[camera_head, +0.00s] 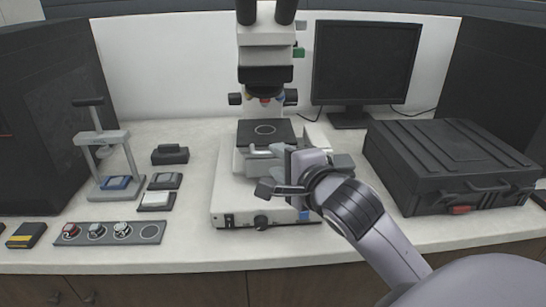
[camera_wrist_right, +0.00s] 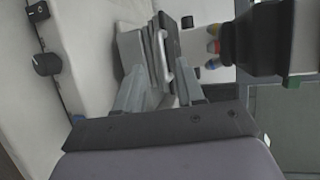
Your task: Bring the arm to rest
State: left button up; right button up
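My right arm reaches in from the lower right in the head view. Its gripper (camera_head: 262,170) is over the front of the white microscope base (camera_head: 228,190), just in front of the dark stage (camera_head: 283,131). The two fingers are spread apart and I see nothing held between them. In the right wrist view the gripper (camera_wrist_right: 160,70) also shows open, with the edge of the stage visible beyond the fingers. Whether the fingers touch the microscope cannot be told. My left gripper is not in view.
A mounting press (camera_head: 103,140) stands at the left. Small dark blocks (camera_head: 170,154) and a grey strip with round pieces (camera_head: 110,233) lie near it. A black case (camera_head: 450,160) sits right of my arm. A monitor (camera_head: 365,62) is behind. Some counter front is clear.

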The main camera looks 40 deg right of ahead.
jog(key=shift+v, duration=0.95)
jog(key=shift+f, duration=0.1)
jog(key=s+a+f+n+g, duration=0.1)
jog(key=s+f+n+g, duration=0.1)
jog(key=f, duration=0.3)
jog(key=s+a+f+n+g, duration=0.1)
jog(key=s+f+n, duration=0.1)
jog(key=f+n, duration=0.3)
jog(key=s+f+n+g+y, duration=0.1)
jog(key=s+f+n+g, duration=0.1)
jog(key=s+f+n, duration=0.1)
jog(key=shift+a+f+g, duration=0.15)
jog(key=shift+a+f, duration=0.05)
jog(key=shift+f, duration=0.25)
jog(key=shift+a+f+g, duration=0.15)
jog(key=shift+a+f, duration=0.05)
jog(key=shift+f, duration=0.25)
jog(key=s+a+f+n+g+y, duration=0.1)
jog(key=s+a+f+n+g, duration=0.15)
jog(key=s+f+n, duration=0.35)
jog(key=s+a+f+n+g+y, duration=0.1)
jog(key=s+a+f+n+g, duration=0.1)
jog(key=s+f+n+g, duration=0.35)
jog(key=w+a+f+n+t+y+p, duration=0.1)
jog(key=w+a+f+t, duration=0.2)
jog(key=f+t, duration=0.4)
jog(key=shift+w+t+y+p, duration=0.3)
jog(key=shift+w+t+p, duration=0.1)
jog(key=shift+w+t, duration=0.45)
